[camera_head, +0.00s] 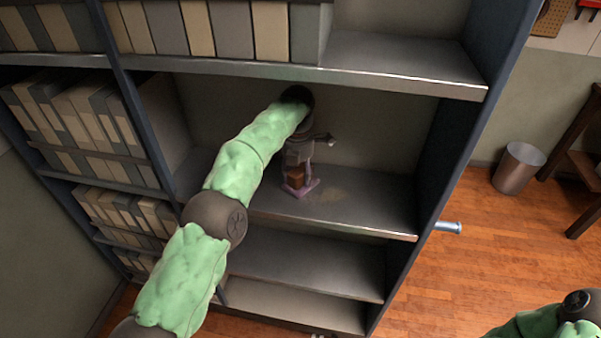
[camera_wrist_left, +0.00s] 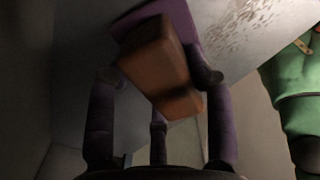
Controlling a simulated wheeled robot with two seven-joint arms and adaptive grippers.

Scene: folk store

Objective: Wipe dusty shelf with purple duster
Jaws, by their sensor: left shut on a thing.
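The dusty shelf (camera_head: 375,205) is a grey board in the middle bay of a dark bookcase. A pale brownish dust patch (camera_head: 327,193) lies on it, and speckled dust (camera_wrist_left: 237,30) shows at the top of the left wrist view. My left gripper (camera_head: 297,172) reaches into the bay and is shut on the purple duster (camera_head: 308,188). The duster's brown wooden handle (camera_wrist_left: 160,62) is between the fingers in the left wrist view. Its purple head is at the shelf, just left of the dust patch; exact contact cannot be told. My right gripper is out of view.
The upper shelf edge (camera_head: 400,83) overhangs my left arm. The bookcase's right side panel (camera_head: 445,150) bounds the bay. Lower shelves (camera_head: 310,262) are empty. A metal bin (camera_head: 519,168) stands on the wooden floor at right.

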